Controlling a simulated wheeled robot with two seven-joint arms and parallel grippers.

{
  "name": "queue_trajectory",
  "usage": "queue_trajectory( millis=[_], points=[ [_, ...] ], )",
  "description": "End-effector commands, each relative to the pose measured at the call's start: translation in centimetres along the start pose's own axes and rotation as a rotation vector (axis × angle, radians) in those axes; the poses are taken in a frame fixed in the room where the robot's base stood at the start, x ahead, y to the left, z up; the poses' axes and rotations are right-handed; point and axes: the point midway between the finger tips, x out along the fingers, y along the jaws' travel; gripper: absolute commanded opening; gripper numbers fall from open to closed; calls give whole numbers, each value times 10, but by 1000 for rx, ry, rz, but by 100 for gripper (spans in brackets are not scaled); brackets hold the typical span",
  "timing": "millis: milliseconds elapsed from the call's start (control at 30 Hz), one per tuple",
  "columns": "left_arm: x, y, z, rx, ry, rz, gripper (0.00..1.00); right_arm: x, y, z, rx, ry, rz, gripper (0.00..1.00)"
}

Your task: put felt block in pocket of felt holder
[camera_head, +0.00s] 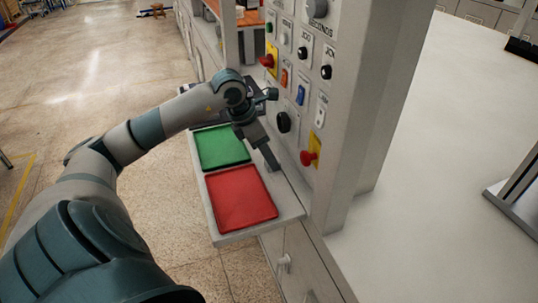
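I cannot make out a felt block or a felt holder with a pocket in the head view. My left arm reaches in from the left, and its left gripper (270,160) points down beside the control panel, over the right side of a pale shelf. Its fingers are seen nearly edge-on, so I cannot tell whether they are open or shut, or whether they hold anything. A green square (222,147) and a red square (241,198) lie on the shelf, left of and below the gripper. My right gripper is out of view.
The pale shelf (292,205) juts out from the control panel (345,110), which carries knobs, switches and a red button (308,158) on yellow close to my gripper. A wide white surface (440,210) on the right is mostly bare. Open floor (90,75) lies left.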

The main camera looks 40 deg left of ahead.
Motion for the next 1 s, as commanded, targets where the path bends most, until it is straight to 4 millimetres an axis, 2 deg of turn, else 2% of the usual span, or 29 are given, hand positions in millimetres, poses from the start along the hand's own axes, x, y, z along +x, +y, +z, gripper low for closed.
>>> queue_trajectory(
  millis=[200,500,700,1000],
  points=[
    [-40,1,1,1,1,4,49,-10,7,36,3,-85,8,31],
    [-91,1,0,0,1,3,49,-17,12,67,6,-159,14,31],
    [-107,0,0,0,1,1,49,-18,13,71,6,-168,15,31],
    [-110,0,0,0,0,0,49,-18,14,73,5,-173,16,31]
  ],
)
